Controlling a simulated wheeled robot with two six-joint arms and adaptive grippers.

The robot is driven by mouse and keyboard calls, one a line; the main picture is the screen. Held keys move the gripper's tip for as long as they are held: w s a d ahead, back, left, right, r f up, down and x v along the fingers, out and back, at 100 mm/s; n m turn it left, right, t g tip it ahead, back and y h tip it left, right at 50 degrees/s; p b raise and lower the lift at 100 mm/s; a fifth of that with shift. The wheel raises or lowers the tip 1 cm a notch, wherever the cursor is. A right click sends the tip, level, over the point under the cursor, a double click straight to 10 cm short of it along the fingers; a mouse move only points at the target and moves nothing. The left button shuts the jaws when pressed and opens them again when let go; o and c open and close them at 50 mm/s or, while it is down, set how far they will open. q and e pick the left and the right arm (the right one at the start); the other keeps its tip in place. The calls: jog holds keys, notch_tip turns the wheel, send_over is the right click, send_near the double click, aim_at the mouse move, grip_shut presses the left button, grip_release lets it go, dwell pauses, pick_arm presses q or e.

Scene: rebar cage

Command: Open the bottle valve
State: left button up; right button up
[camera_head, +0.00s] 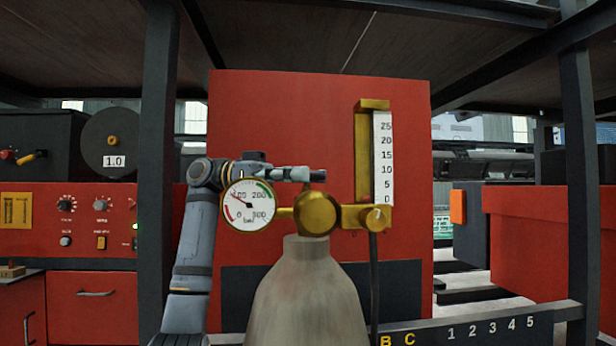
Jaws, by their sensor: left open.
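A grey gas bottle (305,300) stands upright in the centre. A round brass valve body (316,213) sits on its neck. A round pressure gauge (248,204) is to its left, with a white face and red and green marks. A brass flowmeter (365,155) with a white scale rises to the right. My left gripper (305,174) comes in from the left, level, just above the valve body. It is open. The gauge hides part of my wrist. I cannot tell whether the fingers touch the valve's top. My right gripper is out of view.
A red panel (290,110) stands behind the bottle. Dark posts (157,170) rise left and right (580,170). A black hose (374,280) hangs from the flowmeter. A red control cabinet (80,255) is at the left. A numbered dark rail (490,328) crosses the lower right.

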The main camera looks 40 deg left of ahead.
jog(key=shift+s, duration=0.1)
pick_arm(q)
jog(key=c, duration=1.2)
jog(key=shift+o, duration=0.2)
jog(key=shift+f+n+t+y+b, duration=0.2)
jog(key=shift+n+t+y+b, duration=0.7)
jog(key=shift+t, duration=0.5)
jog(key=shift+n+t+y+b, duration=0.4)
jog(key=shift+n+t+y, duration=0.3)
jog(key=shift+n+t, duration=0.15)
jog(key=n+t+y, duration=0.2)
jog(key=shift+r+n+t+y, duration=0.15)
jog(key=shift+n+t+y, duration=0.1)
jog(key=shift+t+y, duration=0.15)
jog(key=shift+n+t+y, duration=1.05)
jog(key=shift+n+y, duration=0.55)
jog(key=shift+y, duration=0.7)
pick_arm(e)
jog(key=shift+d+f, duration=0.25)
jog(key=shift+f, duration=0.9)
pick_arm(q)
jog(key=shift+w+y, duration=0.1)
jog(key=shift+y, duration=0.2)
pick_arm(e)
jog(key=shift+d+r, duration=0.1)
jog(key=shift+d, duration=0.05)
pick_arm(q)
jog(key=o, duration=1.2)
jog(key=shift+a, duration=0.1)
jog(key=shift+c, duration=0.2)
